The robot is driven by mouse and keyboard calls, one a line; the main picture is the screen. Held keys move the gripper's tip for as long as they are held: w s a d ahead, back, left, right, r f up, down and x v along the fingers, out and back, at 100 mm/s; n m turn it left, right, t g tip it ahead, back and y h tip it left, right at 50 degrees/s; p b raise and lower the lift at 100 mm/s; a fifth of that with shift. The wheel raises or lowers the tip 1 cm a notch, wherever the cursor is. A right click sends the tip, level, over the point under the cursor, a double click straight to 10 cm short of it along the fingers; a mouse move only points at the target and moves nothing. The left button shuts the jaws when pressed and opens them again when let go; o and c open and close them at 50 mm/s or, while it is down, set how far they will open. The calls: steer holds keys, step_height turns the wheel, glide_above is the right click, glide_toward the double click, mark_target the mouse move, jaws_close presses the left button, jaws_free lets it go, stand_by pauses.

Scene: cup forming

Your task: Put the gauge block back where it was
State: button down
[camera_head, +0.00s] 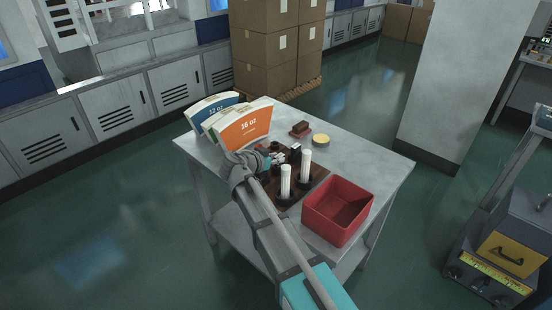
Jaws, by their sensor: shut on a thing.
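My gripper (279,157) is over the dark brown tray (318,176) on the grey table, at its far left part. It is shut on a small block with a pale top and dark side (295,150), which I take to be the gauge block. The gripper and arm hide part of the tray, and the picture is too small to show whether the block touches the tray. Two upright white cylinders, one on the left (285,181) and one on the right (306,165), stand in the tray.
Fan-shaped orange 16 oz (245,127) and blue 12 oz (212,104) stacks stand behind my gripper. A red bin (323,210) is at the near right. A brown block on a red base (301,128) and a yellow round thing (320,140) lie behind. The table's right side (375,163) is clear.

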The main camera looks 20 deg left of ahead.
steer(key=shift+f, duration=0.2)
steer(key=shift+c, duration=2.1)
jaws_free()
steer(key=shift+r, duration=0.15)
step_height(320, 180, up, 8)
steer(key=p, duration=0.8)
steer(key=shift+r, duration=0.15)
steer(key=s+a+r+n+h+p, duration=0.1)
steer(key=s+r+p, duration=0.3)
steer(key=s, duration=0.9)
steer(key=shift+a+n+g, duration=0.3)
steer(key=shift+a+n, duration=0.05)
steer(key=shift+n, duration=0.35)
